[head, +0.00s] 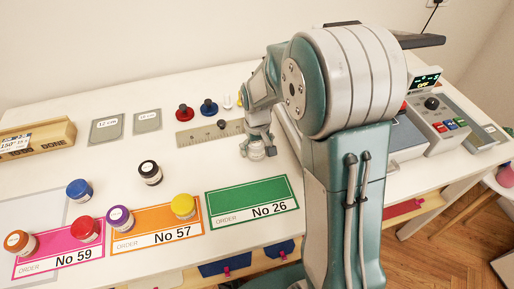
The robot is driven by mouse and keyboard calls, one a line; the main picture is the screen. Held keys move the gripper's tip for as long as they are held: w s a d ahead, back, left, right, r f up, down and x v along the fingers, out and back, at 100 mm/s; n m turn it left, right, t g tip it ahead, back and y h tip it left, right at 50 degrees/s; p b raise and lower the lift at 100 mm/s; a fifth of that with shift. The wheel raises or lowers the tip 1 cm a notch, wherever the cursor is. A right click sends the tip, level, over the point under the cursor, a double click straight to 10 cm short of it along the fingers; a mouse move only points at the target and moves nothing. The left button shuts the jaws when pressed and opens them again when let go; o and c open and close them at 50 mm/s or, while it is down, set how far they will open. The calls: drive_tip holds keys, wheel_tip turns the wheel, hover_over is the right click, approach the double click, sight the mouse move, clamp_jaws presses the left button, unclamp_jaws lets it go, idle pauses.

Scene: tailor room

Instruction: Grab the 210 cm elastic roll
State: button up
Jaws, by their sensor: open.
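Small rolls with coloured tops and pale, marked sides stand on the white table: blue (79,189), black (150,172), orange (20,242), red (87,229), purple (120,217) and yellow (183,206). Their printing is too small to read, so I cannot tell which one is 210 cm. My gripper (257,149) points down above the table, behind the green card and in front of the ruler. It is open. A pale round shape shows at its fingertips; I cannot tell whether it is a roll or part of the gripper.
Order cards lie along the front: pink No 59 (38,265), orange No 57 (150,241), green No 26 (250,194). A wooden box (40,141) is left; a control console (440,118) is right.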

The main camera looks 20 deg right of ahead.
drive_tip(key=shift+a+f, duration=0.1)
drive_tip(key=shift+f, duration=0.3)
drive_tip(key=shift+a, duration=0.2)
drive_tip(key=shift+c, duration=0.6)
drive_tip(key=c, duration=0.8)
drive_tip(key=shift+d, duration=0.1)
drive_tip(key=shift+c, duration=0.2)
